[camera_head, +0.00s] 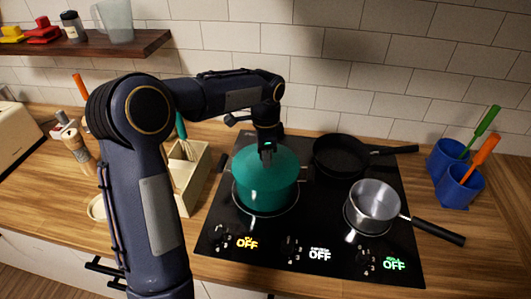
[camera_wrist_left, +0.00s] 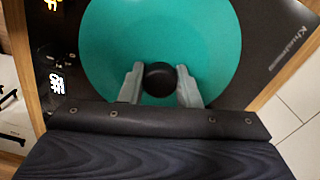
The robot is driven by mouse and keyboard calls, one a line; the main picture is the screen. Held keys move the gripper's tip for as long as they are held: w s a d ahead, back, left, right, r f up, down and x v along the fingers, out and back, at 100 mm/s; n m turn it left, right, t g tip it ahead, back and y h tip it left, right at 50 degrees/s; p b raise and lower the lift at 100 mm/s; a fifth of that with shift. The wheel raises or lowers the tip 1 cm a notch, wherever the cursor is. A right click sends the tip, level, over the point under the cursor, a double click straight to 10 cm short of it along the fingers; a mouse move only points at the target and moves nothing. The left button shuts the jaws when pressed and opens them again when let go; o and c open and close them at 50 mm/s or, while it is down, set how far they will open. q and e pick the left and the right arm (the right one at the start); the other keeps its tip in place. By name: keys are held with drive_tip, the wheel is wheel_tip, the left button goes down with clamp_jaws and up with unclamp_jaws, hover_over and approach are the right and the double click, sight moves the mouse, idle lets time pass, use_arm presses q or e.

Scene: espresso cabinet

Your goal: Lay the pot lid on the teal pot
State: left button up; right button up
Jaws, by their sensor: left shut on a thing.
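The teal pot (camera_head: 266,199) stands on the front left burner of the black cooktop. The domed teal pot lid (camera_head: 248,164) is over the pot's opening and looks about level. I cannot tell whether it rests on the rim or hovers just above. My left gripper (camera_head: 267,152) comes down from above and is shut on the lid's black knob (camera_wrist_left: 160,78). In the left wrist view the grey fingers stand on either side of the knob, with the lid (camera_wrist_left: 160,35) spread around it. The right gripper is not in view.
A black frying pan (camera_head: 341,158) is behind the pot on the right, and a steel saucepan (camera_head: 374,203) is at the front right. Blue cups (camera_head: 447,162) with utensils stand at the far right. A wooden utensil box (camera_head: 190,190) is close on the pot's left.

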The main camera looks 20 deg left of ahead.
use_arm(q)
drive_tip(key=o, duration=1.8)
drive_tip(key=shift+c, duration=0.2)
drive_tip(key=shift+r, duration=0.1)
drive_tip(key=shift+r+p, duration=2.2)
drive_tip(key=shift+r, duration=0.25)
drive_tip(key=shift+r+p, duration=0.35)
drive_tip(key=shift+r, duration=0.65)
